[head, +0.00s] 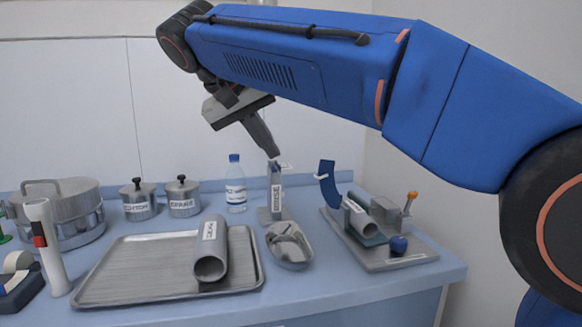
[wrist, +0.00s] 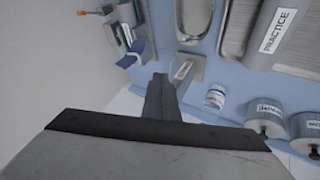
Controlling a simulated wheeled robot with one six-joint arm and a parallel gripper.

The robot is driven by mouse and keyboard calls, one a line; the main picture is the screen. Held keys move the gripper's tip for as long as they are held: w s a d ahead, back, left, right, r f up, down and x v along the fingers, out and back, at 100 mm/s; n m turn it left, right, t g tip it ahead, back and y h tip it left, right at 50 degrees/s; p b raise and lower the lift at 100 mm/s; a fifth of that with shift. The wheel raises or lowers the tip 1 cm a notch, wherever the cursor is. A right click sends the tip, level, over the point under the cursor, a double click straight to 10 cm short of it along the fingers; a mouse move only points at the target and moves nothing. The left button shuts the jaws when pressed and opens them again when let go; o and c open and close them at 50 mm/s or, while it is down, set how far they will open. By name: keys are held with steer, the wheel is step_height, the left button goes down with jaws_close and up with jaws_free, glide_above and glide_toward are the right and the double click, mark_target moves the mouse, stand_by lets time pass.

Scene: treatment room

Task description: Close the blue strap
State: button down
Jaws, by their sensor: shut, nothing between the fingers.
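The blue strap (head: 328,183) stands up, curved and open, at the left of a grey fixture plate (head: 378,262). A white tab shows on it. In the wrist view the blue strap (wrist: 133,50) is small, above and left of the fingertips. My gripper (head: 273,154) is shut and empty, pointing down, up and left of the strap in the head view. It also shows in the wrist view (wrist: 158,80). The strap's far side is hidden.
A labelled upright holder (head: 276,198) stands below my gripper in the picture, with a bottle (head: 235,185) to its left. A metal dish (head: 289,248), a tray (head: 130,285) with a labelled cylinder (head: 211,250), and pots (head: 139,201) stand further left. A blue ball (head: 398,244) and orange-topped lever (head: 410,200) are on the plate.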

steer(key=w+d+f, duration=0.5)
steer(key=d+f, duration=0.2)
steer(key=shift+w+d, duration=0.35)
steer(key=shift+w, duration=0.05)
steer(key=shift+d, duration=0.1)
stand_by(0.4)
steer(key=w+d+m+g+y, duration=0.1)
steer(key=w+d+y, duration=0.1)
steer(key=d+y, duration=0.3)
steer(key=w+d+r+m+g+y, duration=0.1)
steer(key=d+y, duration=0.5)
steer(key=d, duration=0.7)
steer(key=shift+w+d+g, duration=0.15)
steer(key=shift+w+g, duration=0.55)
steer(key=shift+w, duration=0.45)
